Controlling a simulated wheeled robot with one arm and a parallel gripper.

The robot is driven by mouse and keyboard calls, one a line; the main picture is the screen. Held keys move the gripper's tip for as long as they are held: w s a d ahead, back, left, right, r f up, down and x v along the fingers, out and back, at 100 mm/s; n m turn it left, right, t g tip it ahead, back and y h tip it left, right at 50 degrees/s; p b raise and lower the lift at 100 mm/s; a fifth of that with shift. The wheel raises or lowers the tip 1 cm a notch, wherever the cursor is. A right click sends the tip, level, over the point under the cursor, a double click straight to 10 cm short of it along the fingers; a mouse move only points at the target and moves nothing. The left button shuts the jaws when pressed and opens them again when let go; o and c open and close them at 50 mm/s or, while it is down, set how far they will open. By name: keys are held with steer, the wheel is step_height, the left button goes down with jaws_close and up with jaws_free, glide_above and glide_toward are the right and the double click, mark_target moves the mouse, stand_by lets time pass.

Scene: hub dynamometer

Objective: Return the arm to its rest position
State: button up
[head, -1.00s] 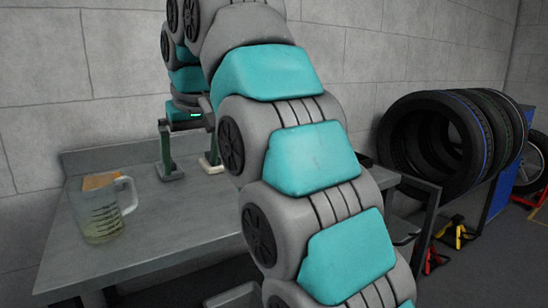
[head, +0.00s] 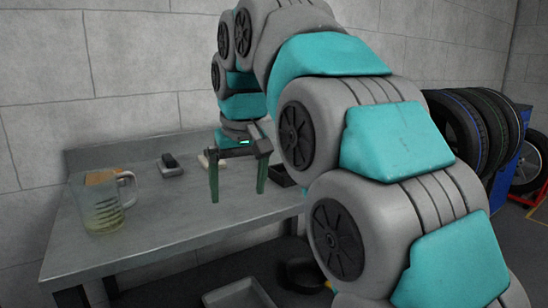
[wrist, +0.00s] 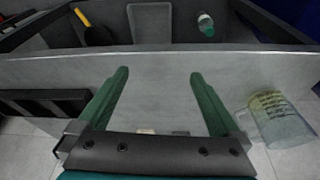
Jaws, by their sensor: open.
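My gripper (head: 238,194) is open and empty, its two green fingers pointing down near the front edge of the grey workbench (head: 160,228). It also shows in the wrist view (wrist: 158,73), with nothing between the fingers. My arm is bent in an arch across the right of the head view. A small dark block (head: 172,165) and a pale block (head: 210,159) lie on the bench behind the gripper, apart from it.
A clear measuring jug (head: 102,205) stands at the bench's left. A black tray (head: 283,175) sits at its right, partly hidden by my arm. A grey tray (head: 240,295) is below the bench. Tires (head: 462,125) stand at the right wall. The bench's front middle is clear.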

steer(key=s+d+f+m+g+h, duration=0.1)
steer(key=s+d+f+m+g, duration=0.25)
steer(key=s+d+f, duration=1.5)
steer(key=s+d+f+m+g, duration=0.1)
steer(key=s+d+f, duration=0.2)
steer(key=s+f, duration=0.6)
steer(key=shift+s+d, duration=0.15)
steer(key=shift+s, duration=0.85)
